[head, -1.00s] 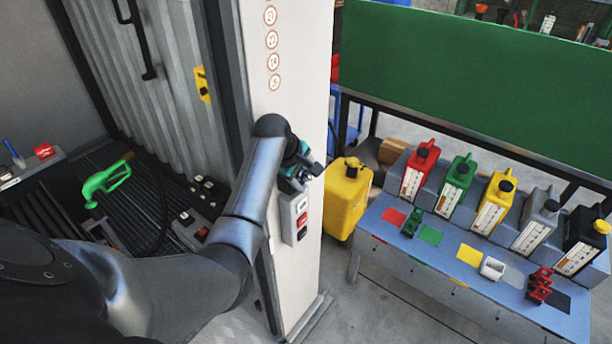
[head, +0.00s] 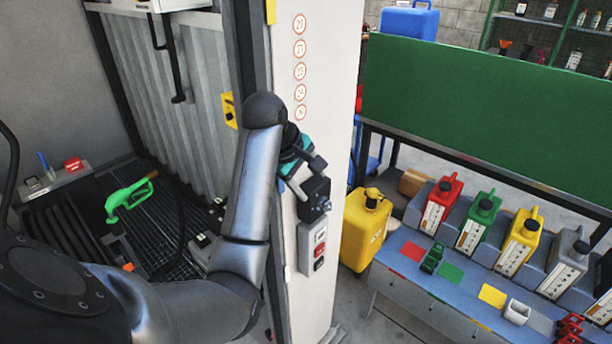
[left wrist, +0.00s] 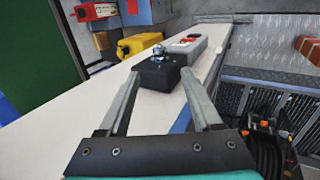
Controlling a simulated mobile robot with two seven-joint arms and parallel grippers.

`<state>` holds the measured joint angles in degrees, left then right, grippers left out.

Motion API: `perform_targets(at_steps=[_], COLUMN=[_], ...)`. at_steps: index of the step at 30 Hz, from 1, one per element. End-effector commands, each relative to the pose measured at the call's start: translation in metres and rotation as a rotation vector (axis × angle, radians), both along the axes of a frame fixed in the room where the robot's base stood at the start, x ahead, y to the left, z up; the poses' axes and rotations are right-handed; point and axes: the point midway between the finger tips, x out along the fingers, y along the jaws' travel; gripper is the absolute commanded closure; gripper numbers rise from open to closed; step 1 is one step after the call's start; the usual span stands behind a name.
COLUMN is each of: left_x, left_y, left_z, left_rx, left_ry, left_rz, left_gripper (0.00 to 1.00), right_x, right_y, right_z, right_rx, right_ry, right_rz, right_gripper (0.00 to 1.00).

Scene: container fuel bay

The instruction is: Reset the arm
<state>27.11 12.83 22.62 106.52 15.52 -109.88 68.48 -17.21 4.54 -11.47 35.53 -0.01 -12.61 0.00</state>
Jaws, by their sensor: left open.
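My left gripper (head: 308,178) is open beside the white post (head: 285,95). Its fingers point at a small black box (head: 316,203) with a metal knob or key on its face, mounted on the post. In the left wrist view, the black box (left wrist: 157,75) shows just beyond and between the two open fingers, with its silver knob (left wrist: 158,52) on top. Nothing is held. Whether a fingertip touches the box I cannot tell. My left arm hides part of the post's edge. My right gripper is in neither view.
A grey panel with red and black switches (head: 312,252) sits below the box. A yellow canister (head: 366,230) stands right of the post. A blue-grey bench (head: 415,285) carries several coloured canisters. A green fuel nozzle (head: 130,196) lies on the grating at left.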

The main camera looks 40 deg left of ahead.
Motion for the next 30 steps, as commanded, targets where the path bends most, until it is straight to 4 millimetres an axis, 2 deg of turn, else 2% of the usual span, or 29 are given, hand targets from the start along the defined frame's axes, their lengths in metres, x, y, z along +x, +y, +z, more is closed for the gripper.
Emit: perform_targets(at_steps=[1, 6, 23, 26, 30], left_x=[-0.002, -0.009, -0.01, -0.012, -0.027], left_y=[0.001, 0.001, 0.001, -0.001, -0.012], left_z=[0.007, 0.016, 0.017, 0.012, -0.016], left_rx=[0.001, -0.001, 0.0, 0.017, 0.118], left_ry=[-0.004, -0.001, 0.0, 0.007, 0.042], left_rz=[0.002, 0.001, 0.0, -0.019, -0.133], left_gripper=[0.34, 0.34, 0.34, 0.34, 0.34], right_x=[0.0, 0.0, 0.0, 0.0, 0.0], right_y=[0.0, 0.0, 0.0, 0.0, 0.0], right_z=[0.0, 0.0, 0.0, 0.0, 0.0], right_rx=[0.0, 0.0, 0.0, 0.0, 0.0], right_ry=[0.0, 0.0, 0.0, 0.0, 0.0], right_rz=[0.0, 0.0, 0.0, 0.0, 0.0], right_gripper=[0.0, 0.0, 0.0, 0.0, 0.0])
